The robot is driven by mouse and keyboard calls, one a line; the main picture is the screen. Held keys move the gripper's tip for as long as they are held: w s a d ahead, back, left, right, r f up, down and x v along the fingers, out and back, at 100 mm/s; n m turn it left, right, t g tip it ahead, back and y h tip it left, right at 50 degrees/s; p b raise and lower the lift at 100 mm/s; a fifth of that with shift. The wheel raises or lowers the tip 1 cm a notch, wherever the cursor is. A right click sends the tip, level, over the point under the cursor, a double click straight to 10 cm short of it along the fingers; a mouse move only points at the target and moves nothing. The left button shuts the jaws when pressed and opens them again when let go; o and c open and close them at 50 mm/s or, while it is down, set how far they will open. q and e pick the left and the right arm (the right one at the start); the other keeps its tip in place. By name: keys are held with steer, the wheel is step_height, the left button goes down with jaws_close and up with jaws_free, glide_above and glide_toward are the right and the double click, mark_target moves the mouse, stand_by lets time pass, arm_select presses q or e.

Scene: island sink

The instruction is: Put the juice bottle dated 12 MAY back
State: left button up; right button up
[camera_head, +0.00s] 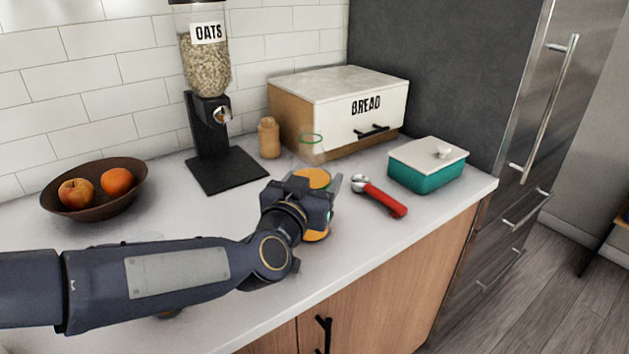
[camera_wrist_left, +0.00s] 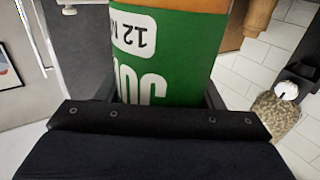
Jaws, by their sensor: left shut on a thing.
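The juice bottle (camera_wrist_left: 175,55) fills the middle of the left wrist view. It has a green label with white lettering, upside down there, and a white patch on which "12 M" can be read; the rest of the date is cut off. My left gripper (camera_wrist_left: 160,100) is shut on the bottle, with a finger on each side of it. In the head view the left gripper (camera_head: 325,190) is over the counter, and the orange bottle (camera_head: 315,236) shows partly behind it. Whether the bottle touches the counter is hidden. My right gripper is not in view.
A red-handled tool (camera_head: 385,199) and a teal box with a white lid (camera_head: 425,174) lie right of the gripper. Behind are a clear glass (camera_head: 312,150), a bread box (camera_head: 295,130), a wooden shaker (camera_head: 268,138) and an oats dispenser (camera_head: 207,130). A fruit bowl (camera_head: 95,208) is left. A steel-handled fridge (camera_head: 525,90) stands right.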

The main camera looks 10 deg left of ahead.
arm_select(q)
steer(key=shift+f, duration=0.25)
steer(key=o, duration=1)
steer(key=shift+s+r, duration=0.2)
steer(key=shift+r, duration=0.1)
steer(key=s, duration=0.3)
steer(key=s+a+p, duration=0.1)
steer(key=s, duration=0.3)
steer(key=s+a+p, duration=0.1)
steer(key=s, duration=0.3)
steer(key=shift+s+a, duration=0.15)
steer(key=shift+s, duration=0.1)
